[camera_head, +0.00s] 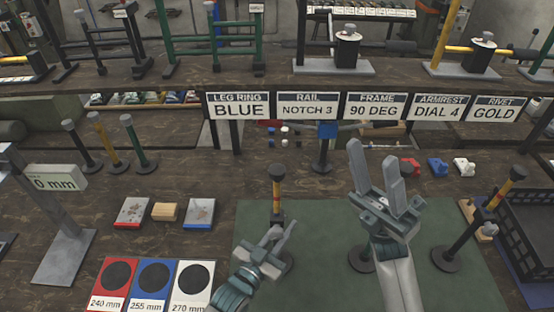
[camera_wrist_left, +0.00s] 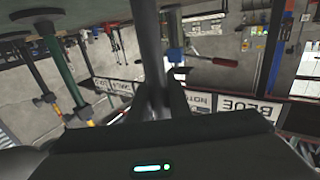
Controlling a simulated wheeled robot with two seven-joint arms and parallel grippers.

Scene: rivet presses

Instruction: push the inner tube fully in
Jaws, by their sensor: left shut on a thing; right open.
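A telescopic leg stands at the left of the green mat (camera_head: 330,285), with a black cap, a yellow section (camera_head: 277,190) and a dark lower part. I cannot tell how deep its inner tube sits. My left gripper (camera_head: 274,238) is shut on the dark lower part, near the foot. In the left wrist view a dark tube (camera_wrist_left: 149,40) stands between the fingers. My right gripper (camera_head: 376,168) is open and empty over the mat's middle, hiding most of a post with a round foot (camera_head: 360,260).
Black, yellow and green posts (camera_head: 102,135) stand at the back left. A black crate (camera_head: 530,225) is at the right. Label signs (camera_head: 307,106) stand at the back.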

